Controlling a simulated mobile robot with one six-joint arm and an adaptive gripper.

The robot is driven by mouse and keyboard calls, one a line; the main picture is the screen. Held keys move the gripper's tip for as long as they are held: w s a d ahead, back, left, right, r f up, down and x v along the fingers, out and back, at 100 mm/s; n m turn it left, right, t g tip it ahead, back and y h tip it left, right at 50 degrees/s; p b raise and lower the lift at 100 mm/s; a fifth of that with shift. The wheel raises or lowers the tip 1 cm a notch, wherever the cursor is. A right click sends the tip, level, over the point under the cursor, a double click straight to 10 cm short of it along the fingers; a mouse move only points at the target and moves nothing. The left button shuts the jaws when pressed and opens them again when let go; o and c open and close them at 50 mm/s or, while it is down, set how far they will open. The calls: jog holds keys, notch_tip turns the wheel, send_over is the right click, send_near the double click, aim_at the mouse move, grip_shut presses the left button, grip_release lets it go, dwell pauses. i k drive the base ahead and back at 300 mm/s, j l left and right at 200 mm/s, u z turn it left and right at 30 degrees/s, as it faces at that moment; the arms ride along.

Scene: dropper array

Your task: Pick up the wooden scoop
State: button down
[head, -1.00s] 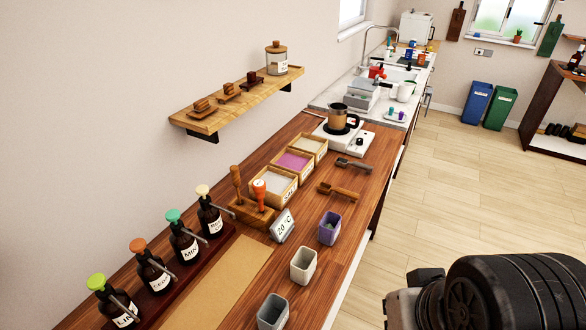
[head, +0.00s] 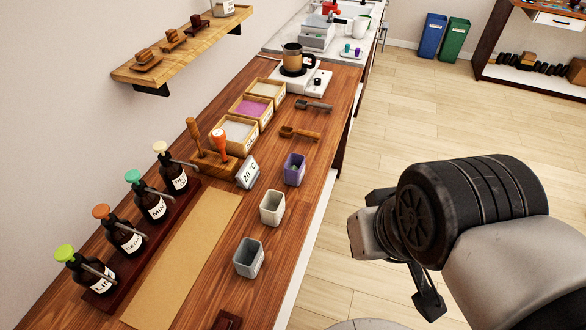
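The wooden scoop (head: 300,133) lies on the wooden counter, right of the crates, with its handle toward the right. A darker, greyish scoop (head: 314,105) lies just behind it. My gripper (head: 404,250) is at the lower right in the head view, over the floor beyond the counter's right edge and well apart from the scoop. Its dark fingers show on opposite sides of the wrist, spread apart. My wrist hides part of it, and I see nothing held.
Wooden crates (head: 224,133) stand left of the scoop. A purple cup (head: 294,170), a cream cup (head: 272,208) and a grey cup (head: 249,258) line the counter's right side. A hot plate (head: 312,80) is behind.

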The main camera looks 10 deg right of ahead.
aim_at(287, 131)
jog(key=i+l+u, duration=0.1)
jog(key=u, duration=0.25)
jog(key=i+l+u, duration=0.1)
jog(key=u, duration=0.25)
jog(key=i+l+u, duration=0.1)
jog(key=u, duration=0.25)
jog(key=i+l, duration=0.15)
jog(key=l, duration=0.2)
jog(key=i+l+u, duration=0.15)
jog(key=l, duration=0.25)
jog(key=i+l, duration=0.1)
jog(key=l, duration=0.25)
jog(key=i+l+u, duration=0.15)
jog(key=l, duration=0.65)
jog(key=i+u, duration=0.05)
